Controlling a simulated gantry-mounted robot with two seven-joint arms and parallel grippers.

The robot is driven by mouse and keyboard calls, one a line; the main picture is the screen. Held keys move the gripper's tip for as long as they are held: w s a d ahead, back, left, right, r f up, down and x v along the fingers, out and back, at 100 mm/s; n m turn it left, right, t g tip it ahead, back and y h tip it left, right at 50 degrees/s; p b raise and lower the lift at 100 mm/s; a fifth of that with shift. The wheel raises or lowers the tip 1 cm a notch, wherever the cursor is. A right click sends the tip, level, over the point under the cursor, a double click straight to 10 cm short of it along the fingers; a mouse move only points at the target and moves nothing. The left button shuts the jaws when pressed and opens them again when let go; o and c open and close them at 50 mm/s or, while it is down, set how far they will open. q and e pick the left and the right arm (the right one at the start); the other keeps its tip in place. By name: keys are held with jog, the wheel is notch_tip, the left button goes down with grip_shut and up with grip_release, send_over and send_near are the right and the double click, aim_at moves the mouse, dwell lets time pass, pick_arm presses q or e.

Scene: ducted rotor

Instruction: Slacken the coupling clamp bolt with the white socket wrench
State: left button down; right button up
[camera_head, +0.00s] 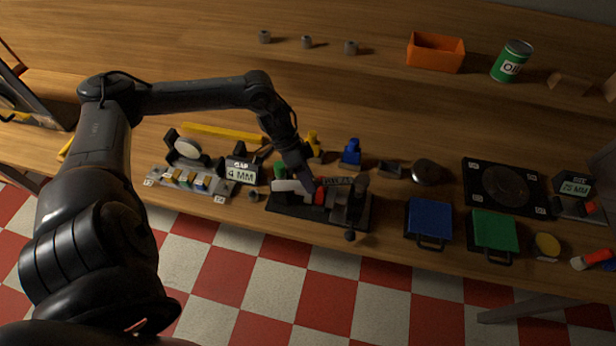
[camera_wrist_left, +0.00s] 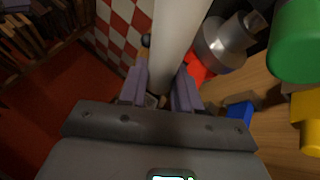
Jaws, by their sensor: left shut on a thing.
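My left gripper (camera_head: 306,184) is over the black fixture (camera_head: 283,209) at the bench's front edge. In the left wrist view its fingers (camera_wrist_left: 160,92) are shut on the white socket wrench (camera_wrist_left: 180,38), a thick white shaft that runs up out of the picture. The wrench also shows as a pale bar in the head view (camera_head: 286,186). Beside it are a red part (camera_wrist_left: 198,70) and a grey stepped metal cylinder (camera_wrist_left: 222,45), seemingly the coupling. The red part also shows in the head view (camera_head: 320,196). I cannot make out the clamp bolt or whether the wrench's socket touches it.
A yellow-topped piece (camera_head: 313,140) and a blue one (camera_head: 351,152) stand behind the fixture. A gauge reading 4 MM (camera_head: 241,173) and a tray of small blocks (camera_head: 192,182) lie left. Blue (camera_head: 428,218) and green (camera_head: 493,231) pads lie right.

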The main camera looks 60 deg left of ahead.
dwell(0.3)
pick_arm(q)
jog(key=shift+f, duration=0.4)
jog(key=shift+p, duration=0.35)
jog(key=shift+p, duration=0.35)
jog(key=shift+f, duration=0.2)
dwell(0.3)
